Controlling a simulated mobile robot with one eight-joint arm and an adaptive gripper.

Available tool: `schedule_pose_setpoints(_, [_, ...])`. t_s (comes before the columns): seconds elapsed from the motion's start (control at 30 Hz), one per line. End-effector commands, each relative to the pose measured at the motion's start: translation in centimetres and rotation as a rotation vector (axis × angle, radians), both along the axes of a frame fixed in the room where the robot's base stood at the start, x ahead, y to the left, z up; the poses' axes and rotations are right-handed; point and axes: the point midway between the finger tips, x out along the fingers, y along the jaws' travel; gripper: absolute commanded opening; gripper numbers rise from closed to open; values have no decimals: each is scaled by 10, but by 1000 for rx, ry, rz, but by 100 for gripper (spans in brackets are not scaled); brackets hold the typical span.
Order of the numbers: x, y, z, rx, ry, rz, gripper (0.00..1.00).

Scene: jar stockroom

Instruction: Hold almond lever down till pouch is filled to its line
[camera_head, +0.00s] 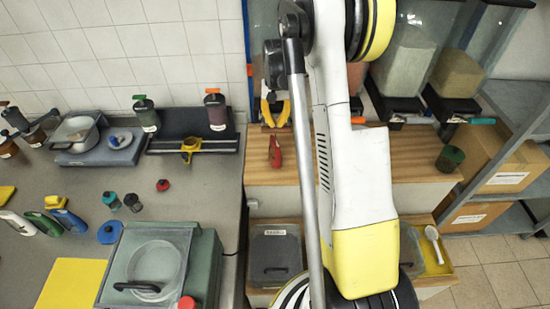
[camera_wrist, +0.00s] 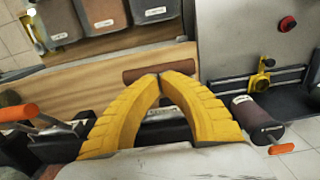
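My gripper (camera_head: 276,124) has yellow fingers and hangs over the wooden counter, left of my arm. In the wrist view its fingertips (camera_wrist: 159,76) meet, with no clear gap. A dull red-brown bar (camera_wrist: 132,76) lies just beyond the tips; I cannot tell whether they touch it. A red piece (camera_head: 275,152) shows just below my gripper in the head view. An orange lever (camera_wrist: 18,112) is at the left of the wrist view, and a teal lever (camera_head: 482,121) is at a right-hand dispenser. No almond label is readable, and I cannot make out a pouch.
Dispensers with pale (camera_head: 408,62) and tan (camera_head: 457,74) contents stand at the back right. A dark green cup (camera_head: 450,158) stands on the wooden counter (camera_head: 410,150). Lidded bins (camera_head: 275,255) are below. The grey counter (camera_head: 205,185) at left holds jars, bottles and a scale.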

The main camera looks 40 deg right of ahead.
Motion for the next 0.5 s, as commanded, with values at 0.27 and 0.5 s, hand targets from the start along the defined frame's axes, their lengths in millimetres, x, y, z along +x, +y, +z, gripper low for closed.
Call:
schedule_pose_setpoints(0.27, [0,0,45,1,1,0,0])
schedule_pose_setpoints(0.5, [0,0,82,0,0,0,0])
